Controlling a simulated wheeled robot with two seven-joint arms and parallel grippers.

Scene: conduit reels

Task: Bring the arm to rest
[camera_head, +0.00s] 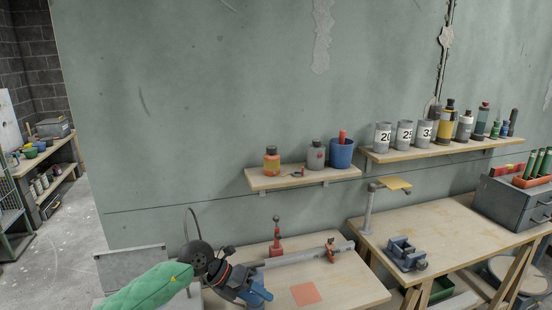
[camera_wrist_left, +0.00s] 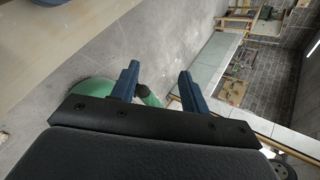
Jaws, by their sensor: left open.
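My left arm (camera_head: 150,287), with a green sleeve, comes in from the lower left of the head view. Its black wrist and blue left gripper (camera_head: 257,294) are over the left part of the near workbench (camera_head: 348,287). In the left wrist view the two blue fingers of the left gripper (camera_wrist_left: 158,84) stand apart with nothing between them. Part of the green arm shows behind the fingers, above the grey floor. My right gripper is in neither view.
An orange square (camera_head: 305,294) is on the bench. A blue-grey vise (camera_head: 405,254) stands on the right bench (camera_head: 455,225). Wall shelves hold bottles and numbered cups.

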